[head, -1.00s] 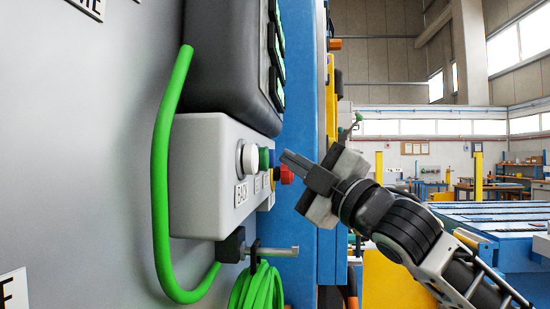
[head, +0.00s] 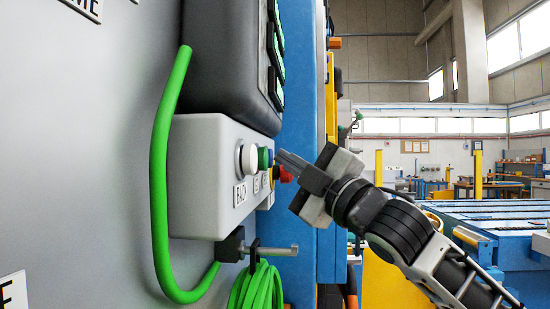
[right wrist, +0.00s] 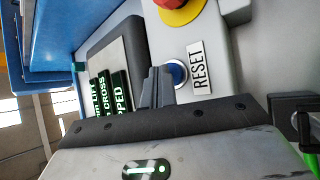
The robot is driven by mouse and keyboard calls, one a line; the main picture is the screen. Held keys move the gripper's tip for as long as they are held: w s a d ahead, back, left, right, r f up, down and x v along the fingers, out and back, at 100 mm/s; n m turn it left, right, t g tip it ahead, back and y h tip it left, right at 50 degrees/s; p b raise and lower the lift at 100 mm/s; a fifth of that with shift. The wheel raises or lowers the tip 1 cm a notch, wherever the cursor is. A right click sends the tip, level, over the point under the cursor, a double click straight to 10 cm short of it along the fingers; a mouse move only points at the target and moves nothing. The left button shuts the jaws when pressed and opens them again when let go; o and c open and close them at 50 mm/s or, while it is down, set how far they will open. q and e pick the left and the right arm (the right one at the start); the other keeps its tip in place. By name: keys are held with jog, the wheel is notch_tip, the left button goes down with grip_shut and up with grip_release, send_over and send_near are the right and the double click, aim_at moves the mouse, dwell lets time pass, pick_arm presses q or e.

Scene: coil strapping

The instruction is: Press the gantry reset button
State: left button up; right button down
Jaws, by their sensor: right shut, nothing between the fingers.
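The grey control box (head: 205,170) on the cabinet wall carries a row of buttons: white, green, blue and red. The blue button (right wrist: 177,73) sits beside the RESET label (right wrist: 198,68) in the right wrist view. In the head view the blue button (head: 271,157) is a small sliver behind the green one. My right gripper (head: 280,153) is shut and empty, its fingertips pointing left at the blue button. In the right wrist view its fingers (right wrist: 157,84) end just left of the blue button. I cannot tell whether they touch it. My left gripper is not in view.
A red mushroom button (right wrist: 183,4) on a yellow base lies close by. A dark display panel (head: 235,65) overhangs the box. A green cable (head: 163,150) loops left, and a hook (head: 270,250) with coiled green cable juts out below. Open room lies right.

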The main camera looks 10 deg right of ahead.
dwell(0.6)
jog(key=shift+s+d, duration=0.25)
jog(key=shift+d, duration=0.45)
jog(key=d, duration=0.2)
jog(key=s+d+p, duration=0.1)
jog(key=d, duration=0.2)
jog(key=shift+s, duration=0.2)
jog(key=shift+a, duration=0.1)
dwell(0.3)
